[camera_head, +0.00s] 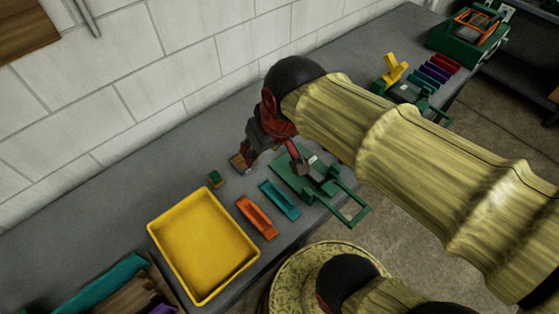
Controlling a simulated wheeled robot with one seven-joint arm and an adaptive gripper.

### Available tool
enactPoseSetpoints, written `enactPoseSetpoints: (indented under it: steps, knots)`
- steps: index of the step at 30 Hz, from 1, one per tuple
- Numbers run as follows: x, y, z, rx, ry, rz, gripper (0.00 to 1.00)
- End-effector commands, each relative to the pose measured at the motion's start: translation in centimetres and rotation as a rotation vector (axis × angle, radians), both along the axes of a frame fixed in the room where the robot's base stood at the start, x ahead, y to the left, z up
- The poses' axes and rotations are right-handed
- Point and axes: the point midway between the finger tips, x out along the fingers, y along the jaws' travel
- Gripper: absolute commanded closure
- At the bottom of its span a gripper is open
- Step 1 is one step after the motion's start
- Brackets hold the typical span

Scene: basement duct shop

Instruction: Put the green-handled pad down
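A small block with a green top and a tan edge, which looks like the green-handled pad (216,179), sits on the grey bench behind the yellow tray. My gripper (274,161) is low over the bench, to the right of this pad and apart from it. Its dark fingers look spread, one on the left and one on the right over a green clamp-like device (345,199). A small tan-brown block (238,163) shows beside the left fingertip. I cannot tell whether they touch. Nothing is clearly held between the fingers.
A yellow tray (155,232) stands at the bench's front left. An orange holder (257,217) and a teal holder (279,200) lie between it and the green device. A second green device (404,91) and coloured blocks (434,72) stand farther right. Bare bench lies left of the pad.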

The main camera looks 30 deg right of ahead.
Motion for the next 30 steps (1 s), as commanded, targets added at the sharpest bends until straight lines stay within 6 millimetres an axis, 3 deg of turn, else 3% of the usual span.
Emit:
enactPoseSetpoints:
  steps: [3, 9, 20, 30]
  knots:
    - [-3.0, -0.8, 0.5, 0.002, -0.054, -0.022, 0.59]
    - [-5.1, -1.2, 0.4, 0.001, -0.088, -0.037, 0.59]
    - [-5.2, -1.2, 0.1, 0.001, -0.088, -0.037, 0.59]
    - [-5.2, -1.2, -5.1, 0.001, -0.088, -0.037, 0.59]
